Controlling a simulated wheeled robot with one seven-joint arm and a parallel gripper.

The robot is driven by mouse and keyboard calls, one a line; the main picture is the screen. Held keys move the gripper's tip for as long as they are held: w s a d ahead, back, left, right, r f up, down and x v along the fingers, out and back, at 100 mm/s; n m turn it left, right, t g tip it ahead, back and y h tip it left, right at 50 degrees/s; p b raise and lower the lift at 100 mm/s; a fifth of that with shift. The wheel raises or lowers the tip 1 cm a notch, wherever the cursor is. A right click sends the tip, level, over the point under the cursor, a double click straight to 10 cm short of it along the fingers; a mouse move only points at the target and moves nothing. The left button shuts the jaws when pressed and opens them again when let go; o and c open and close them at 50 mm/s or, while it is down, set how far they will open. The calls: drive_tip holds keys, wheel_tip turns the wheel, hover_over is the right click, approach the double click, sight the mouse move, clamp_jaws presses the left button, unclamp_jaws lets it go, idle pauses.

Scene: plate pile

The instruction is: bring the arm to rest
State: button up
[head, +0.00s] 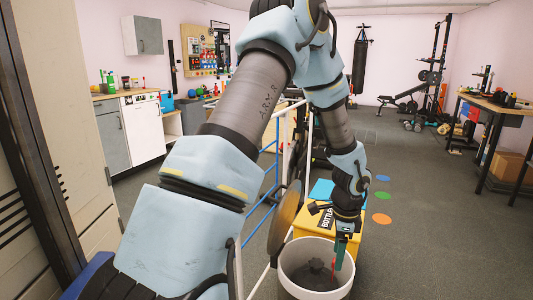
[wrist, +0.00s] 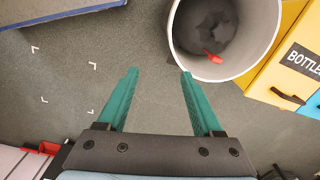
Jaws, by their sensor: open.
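My arm reaches down through the middle of the head view. My gripper (head: 341,256) shows there in front of the white round bin's opening. In the wrist view its two green fingers (wrist: 159,72) are spread apart with only grey floor between them. Nothing is held. The white bin (head: 289,279) stands on the floor; in the wrist view (wrist: 177,38) its rim is just past the right fingertip. Something dark and crumpled lies in it, with a small red object (wrist: 213,57) by the near inner wall.
A yellow bottle bin (head: 299,226) stands right behind the white bin. A blue and white rail frame (head: 262,205) is to its left. A workbench (head: 502,108) is at the far right, cabinets (head: 143,130) at the back left. Open floor (head: 440,220) lies to the right.

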drive_tip(key=s+a+r+n+p, duration=0.2)
drive_tip(key=a+r+n+p, duration=0.2)
drive_tip(key=a+r+n, duration=0.5)
drive_tip(key=s+a+r+n+t+p, duration=0.1)
drive_tip(key=s+a+r+n+p, duration=0.2)
drive_tip(key=a+r+n, duration=0.7)
drive_tip(key=a+r+p, duration=0.2)
drive_tip(key=a+r, duration=0.3)
drive_tip(key=a, duration=0.2)
drive_tip(key=shift+s, duration=0.25)
drive_tip(key=shift+o, duration=0.4)
